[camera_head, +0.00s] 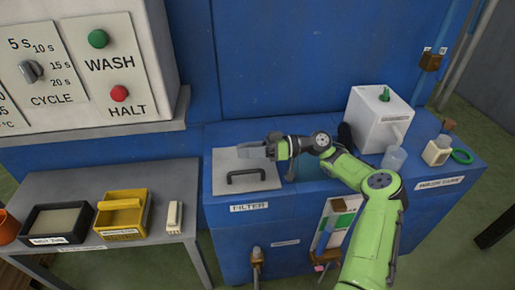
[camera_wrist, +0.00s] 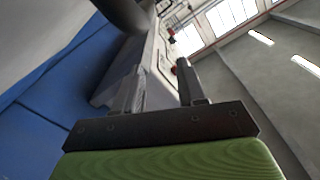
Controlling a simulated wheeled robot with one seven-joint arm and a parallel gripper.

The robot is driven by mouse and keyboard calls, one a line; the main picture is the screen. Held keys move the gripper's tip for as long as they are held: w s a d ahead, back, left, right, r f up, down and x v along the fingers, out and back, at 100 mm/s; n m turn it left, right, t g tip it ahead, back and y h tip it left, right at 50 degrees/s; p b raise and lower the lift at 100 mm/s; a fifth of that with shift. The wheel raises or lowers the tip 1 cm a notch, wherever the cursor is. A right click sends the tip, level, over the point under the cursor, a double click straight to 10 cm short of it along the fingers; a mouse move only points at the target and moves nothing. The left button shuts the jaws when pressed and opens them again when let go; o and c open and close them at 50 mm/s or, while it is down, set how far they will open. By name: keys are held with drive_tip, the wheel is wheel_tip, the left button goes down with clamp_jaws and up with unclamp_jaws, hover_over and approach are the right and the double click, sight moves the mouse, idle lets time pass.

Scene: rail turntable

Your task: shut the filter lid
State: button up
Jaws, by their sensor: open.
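The filter lid (camera_head: 230,165) is a light grey plate with a black bar handle (camera_head: 246,176), above the FILTER label on the blue wash tank (camera_head: 228,238). It looks flat or nearly flat in the head view; I cannot tell whether it is fully seated. My gripper (camera_head: 250,151) is over the lid's back part, behind the handle, pointing left. Whether it touches the lid is unclear. In the wrist view my gripper (camera_wrist: 160,82) shows two fingers apart with nothing held between them. The lid is not clearly seen there.
The control panel (camera_head: 120,65) with green and red buttons stands at the back left. A grey side table (camera_head: 165,180) holds a black tray (camera_head: 32,236), a yellow bin (camera_head: 103,225) and a small white block (camera_head: 175,216). A white box (camera_head: 368,120) and clear cup (camera_head: 394,158) stand right of my arm.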

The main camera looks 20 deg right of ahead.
drive_tip(key=s+d+p, duration=0.2)
drive_tip(key=s+d, duration=0.1)
drive_tip(key=d, duration=1.2)
drive_tip(key=shift+p, duration=0.35)
